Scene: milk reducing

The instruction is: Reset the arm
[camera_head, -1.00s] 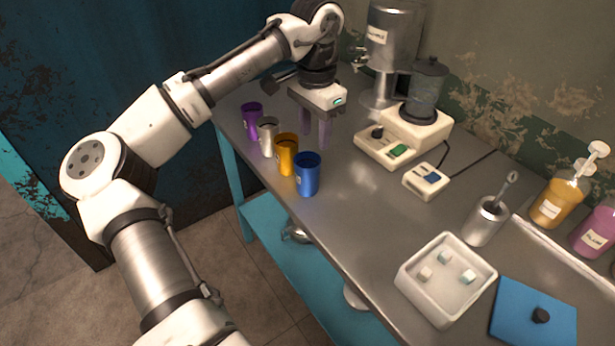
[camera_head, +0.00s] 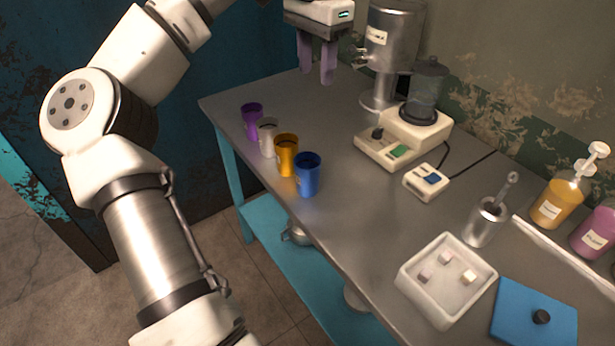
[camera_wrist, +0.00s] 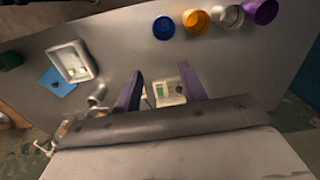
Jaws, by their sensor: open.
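My gripper (camera_head: 316,66) is raised above the back part of the metal table (camera_head: 345,215), with its two purple fingers apart and nothing between them. It is up and behind the row of cups, clear of them. In the wrist view the fingers (camera_wrist: 160,92) are spread, with the table below. My arm reaches up from the lower left and its upper links leave the top of the head view.
Purple (camera_head: 252,120), silver (camera_head: 267,136), orange (camera_head: 286,153) and blue (camera_head: 307,174) cups line the left edge. A blender (camera_head: 424,95), a metal dispenser (camera_head: 392,45), a small switch box (camera_head: 426,181), a white tray (camera_head: 445,255) and pump bottles (camera_head: 557,198) stand farther right.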

